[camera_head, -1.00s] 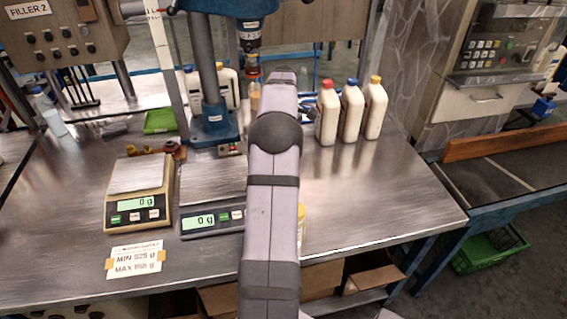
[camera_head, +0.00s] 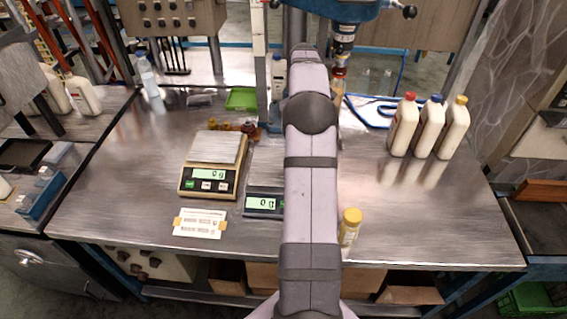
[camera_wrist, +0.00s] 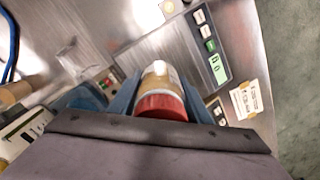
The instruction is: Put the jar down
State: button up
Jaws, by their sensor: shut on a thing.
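My gripper (camera_wrist: 158,98) is shut on a jar (camera_wrist: 158,75) with a red lid and a pale body, seen from above in the wrist view. The jar is between the two blue-grey fingers, over or near the metal plate of the dark scale (camera_wrist: 190,38). I cannot tell whether its base touches anything. In the head view my own arm hides the gripper and the held jar. The dark scale (camera_head: 264,203) is partly hidden behind the arm, and its display reads 0 g.
A tan scale (camera_head: 210,165), also at 0 g, stands left of the dark one, with a label card (camera_head: 200,223) before it. A yellow-capped jar (camera_head: 349,230) stands near the front edge. White bottles (camera_head: 428,130) stand at right.

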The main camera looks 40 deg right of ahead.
jog(key=shift+f+m, duration=0.1)
jog(key=shift+m, duration=1.2)
jog(key=shift+s+f+p, duration=0.1)
jog(key=shift+f+p, duration=1.45)
jog(key=shift+f, duration=3.45)
jog(key=shift+f, duration=0.15)
jog(key=o, duration=1.2)
jog(key=shift+c, duration=0.2)
